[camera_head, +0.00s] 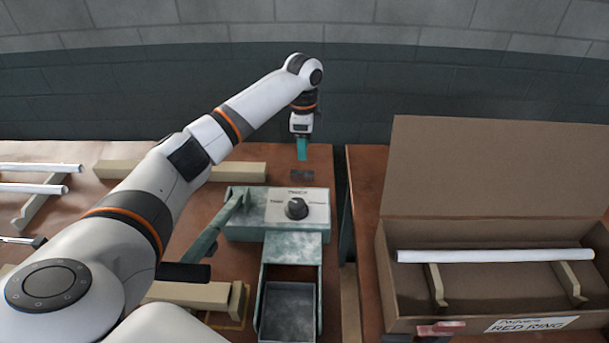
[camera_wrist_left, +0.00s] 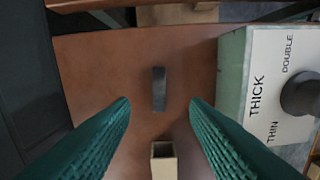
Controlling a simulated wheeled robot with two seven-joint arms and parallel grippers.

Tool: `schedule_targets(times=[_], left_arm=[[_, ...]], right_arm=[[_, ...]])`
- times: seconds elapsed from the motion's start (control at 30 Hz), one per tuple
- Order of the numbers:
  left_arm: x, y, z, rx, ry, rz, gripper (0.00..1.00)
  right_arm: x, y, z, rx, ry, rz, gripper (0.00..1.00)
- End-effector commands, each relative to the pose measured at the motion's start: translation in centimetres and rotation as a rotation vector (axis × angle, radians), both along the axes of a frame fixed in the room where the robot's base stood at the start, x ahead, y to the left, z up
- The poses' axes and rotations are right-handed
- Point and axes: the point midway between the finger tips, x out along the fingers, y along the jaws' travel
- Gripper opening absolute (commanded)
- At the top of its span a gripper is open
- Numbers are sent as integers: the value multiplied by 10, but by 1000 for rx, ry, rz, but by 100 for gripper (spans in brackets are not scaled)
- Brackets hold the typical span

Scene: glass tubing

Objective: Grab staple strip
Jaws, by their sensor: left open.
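The staple strip, a short dark grey bar (camera_head: 302,175), lies on the brown table behind the green machine. In the left wrist view the strip (camera_wrist_left: 159,88) lies flat, lengthwise between and just beyond my fingertips. My left gripper (camera_head: 302,152) has teal fingers and hangs pointing down above the strip. In the wrist view its fingers (camera_wrist_left: 160,104) are spread wide on both sides with nothing between them, apart from the strip. My right gripper is not in view.
The green machine (camera_head: 240,228) has a THICK/THIN/DOUBLE dial (camera_head: 296,209), a lever and an open drawer (camera_head: 290,300). A cardboard box (camera_head: 490,235) at right holds a white tube (camera_head: 495,255) on supports. A wooden rail (camera_head: 235,171) lies left of the strip.

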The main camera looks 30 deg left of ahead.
Motion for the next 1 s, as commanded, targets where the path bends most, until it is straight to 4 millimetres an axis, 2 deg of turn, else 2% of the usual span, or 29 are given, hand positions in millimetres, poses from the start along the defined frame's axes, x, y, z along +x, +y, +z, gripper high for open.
schedule_targets(times=[0.1, 0.37, 0.7, 0.97, 1.0], left_arm=[[-1, 0, -20, 0, 4, 1, 42], [0, 1, -42, 0, 1, 0, 42], [1, 3, -86, 0, 1, 0, 42], [1, 3, -90, 0, 0, -1, 42], [1, 3, -90, 0, 0, 0, 39]], right_arm=[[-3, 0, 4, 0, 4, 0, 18], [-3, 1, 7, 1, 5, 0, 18], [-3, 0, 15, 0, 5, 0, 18], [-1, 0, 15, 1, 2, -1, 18], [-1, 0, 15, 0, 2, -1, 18]])
